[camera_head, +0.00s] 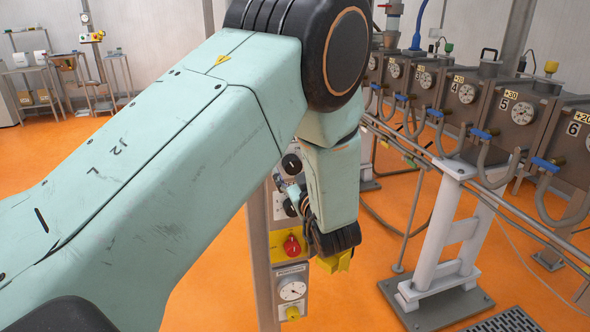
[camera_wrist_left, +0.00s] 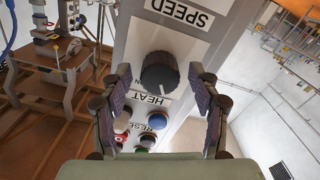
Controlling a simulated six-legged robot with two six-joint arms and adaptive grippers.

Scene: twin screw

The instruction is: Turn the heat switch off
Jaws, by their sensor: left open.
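The heat switch (camera_wrist_left: 160,72) is a black round knob on a light label plate, seen upside down in the left wrist view, beside the word HEAT. My left gripper (camera_wrist_left: 157,84) is open, with one finger on each side of the knob. I cannot tell whether either finger touches it. In the head view, my left arm comes in from the left and bends down, with its gripper (camera_head: 298,196) in front of the control panel (camera_head: 262,262). The arm hides the panel's upper part. My right gripper is not in view.
Red, blue and green buttons (camera_wrist_left: 147,141) lie close to the heat switch, near the fingers. Lower on the panel are a red rotary switch (camera_head: 292,245) and a white dial (camera_head: 292,290). A row of grey units with gauges (camera_head: 466,94) stands to the right.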

